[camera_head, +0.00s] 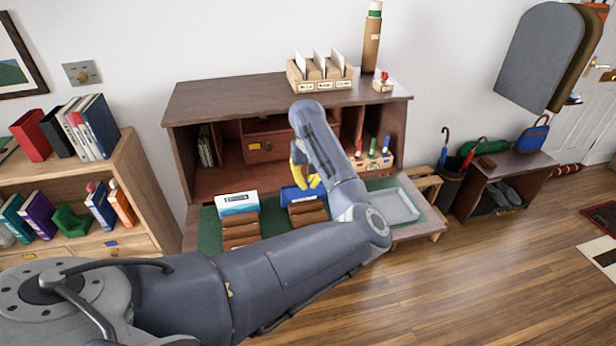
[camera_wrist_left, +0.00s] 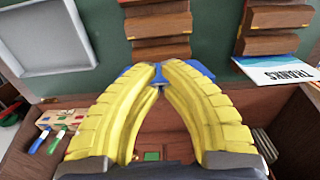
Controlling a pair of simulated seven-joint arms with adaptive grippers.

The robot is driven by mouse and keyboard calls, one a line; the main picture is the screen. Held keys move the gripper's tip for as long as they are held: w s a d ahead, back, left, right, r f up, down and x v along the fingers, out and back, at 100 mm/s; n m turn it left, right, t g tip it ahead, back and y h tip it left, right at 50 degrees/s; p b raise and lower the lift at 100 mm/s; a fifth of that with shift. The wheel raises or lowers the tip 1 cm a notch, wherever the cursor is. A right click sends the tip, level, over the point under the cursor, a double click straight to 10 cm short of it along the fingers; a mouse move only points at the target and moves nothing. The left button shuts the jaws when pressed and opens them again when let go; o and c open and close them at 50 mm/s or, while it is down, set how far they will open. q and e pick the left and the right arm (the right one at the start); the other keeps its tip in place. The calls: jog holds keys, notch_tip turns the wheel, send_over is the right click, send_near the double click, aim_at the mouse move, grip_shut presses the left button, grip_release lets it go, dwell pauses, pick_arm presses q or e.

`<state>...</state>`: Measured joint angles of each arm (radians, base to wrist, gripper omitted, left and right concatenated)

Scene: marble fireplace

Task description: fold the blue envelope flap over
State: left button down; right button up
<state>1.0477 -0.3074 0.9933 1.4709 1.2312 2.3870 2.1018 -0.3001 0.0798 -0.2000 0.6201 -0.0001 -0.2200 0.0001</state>
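The blue envelope (camera_head: 292,194) stands against brown wooden slats (camera_head: 308,210) on the desk's green mat. It is partly hidden by my left gripper and arm. In the left wrist view the blue envelope (camera_wrist_left: 203,70) shows on both sides of the yellow fingertips. My left gripper (camera_head: 306,176) is right over it; in the left wrist view the two fingers of the left gripper (camera_wrist_left: 159,68) meet at their tips. I cannot tell whether they pinch the flap or touch the envelope. My right gripper is in neither view.
A printed card (camera_head: 237,203) stands on more slats left of the envelope. A grey tray (camera_head: 395,206) lies to the right, and a wooden stamp rack (camera_head: 374,160) is behind it. The wooden desk (camera_head: 205,180) has cubbyholes and a drawer at its back.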

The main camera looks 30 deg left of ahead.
pick_arm(q)
jog(key=shift+s+d+r, duration=0.1)
jog(key=shift+r, duration=0.6)
jog(key=shift+s+d+r, duration=0.1)
jog(key=shift+r, duration=0.55)
